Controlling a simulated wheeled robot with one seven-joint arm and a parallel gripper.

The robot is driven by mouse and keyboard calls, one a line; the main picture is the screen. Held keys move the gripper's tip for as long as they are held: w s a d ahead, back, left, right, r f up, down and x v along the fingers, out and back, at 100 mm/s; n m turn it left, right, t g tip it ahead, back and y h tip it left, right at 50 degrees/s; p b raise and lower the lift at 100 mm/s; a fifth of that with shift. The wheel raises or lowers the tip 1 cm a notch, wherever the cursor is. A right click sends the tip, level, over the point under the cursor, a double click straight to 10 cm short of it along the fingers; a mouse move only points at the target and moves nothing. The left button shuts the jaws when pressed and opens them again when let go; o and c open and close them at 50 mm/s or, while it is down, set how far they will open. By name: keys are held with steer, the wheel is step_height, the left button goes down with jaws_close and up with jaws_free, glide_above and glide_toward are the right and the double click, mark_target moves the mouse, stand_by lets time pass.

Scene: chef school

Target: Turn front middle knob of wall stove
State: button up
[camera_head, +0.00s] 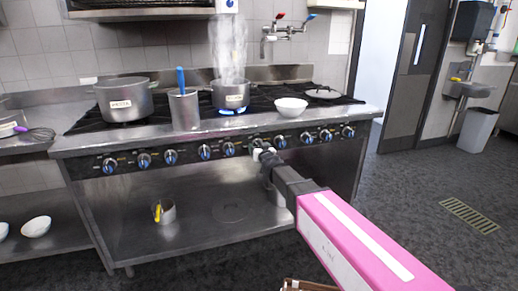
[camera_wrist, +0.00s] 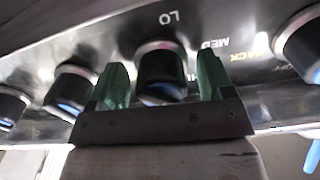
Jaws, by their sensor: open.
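The wall stove (camera_head: 330,117) has a row of dark knobs with blue on them along its front panel. My gripper (camera_head: 262,150) is at the panel near the middle of this row and hides the knob there. In the wrist view my gripper (camera_wrist: 163,80) is open, with one green finger on each side of a dark knob (camera_wrist: 160,62). The knob sits between the fingers below the printed "LO". Small gaps show beside it, and I cannot tell whether either finger touches it.
Neighbouring knobs (camera_wrist: 72,88) flank the fingers. On the stove stand a large pot (camera_head: 124,103), a metal container (camera_head: 185,110), a steaming pot (camera_head: 231,97) over a blue flame (camera_head: 231,111) and a white bowl (camera_head: 291,107).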

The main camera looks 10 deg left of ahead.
steer(key=shift+w+a, duration=0.1)
steer(key=shift+w, duration=0.05)
steer(key=c, duration=0.9)
